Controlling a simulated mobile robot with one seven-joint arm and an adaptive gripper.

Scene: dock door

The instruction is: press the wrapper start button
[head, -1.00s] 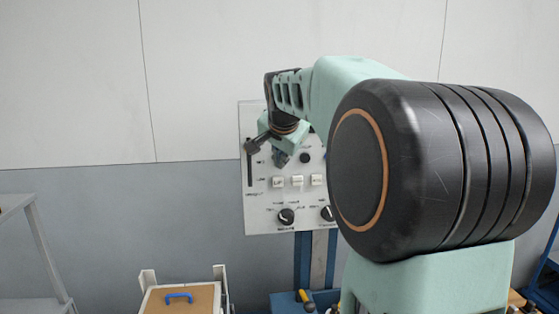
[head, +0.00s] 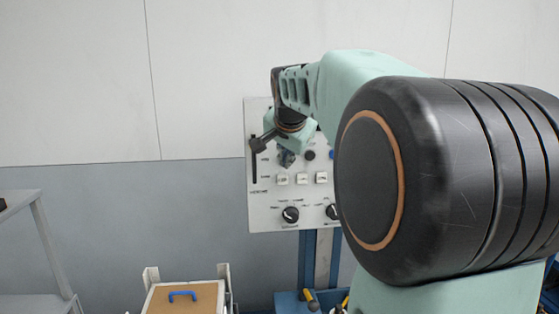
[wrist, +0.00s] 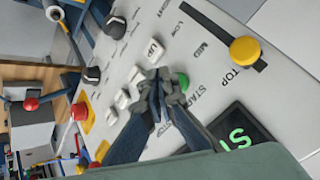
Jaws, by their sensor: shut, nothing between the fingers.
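The white control panel (head: 265,213) hangs on a blue post. In the wrist view a green button (wrist: 183,81) beside the word START sits on the panel (wrist: 300,90), partly covered by my fingers. My gripper (wrist: 160,88) is shut and empty, with its fingertips right beside the green button. I cannot tell whether they touch it or the panel. In the head view my gripper (head: 287,158) is small and dark in front of the panel's upper part; the green button is hidden there.
A yellow slider knob (wrist: 245,50) and a display with green digits (wrist: 240,132) flank the button. White push buttons (wrist: 153,51) and black rotary knobs (wrist: 116,27) are close by.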

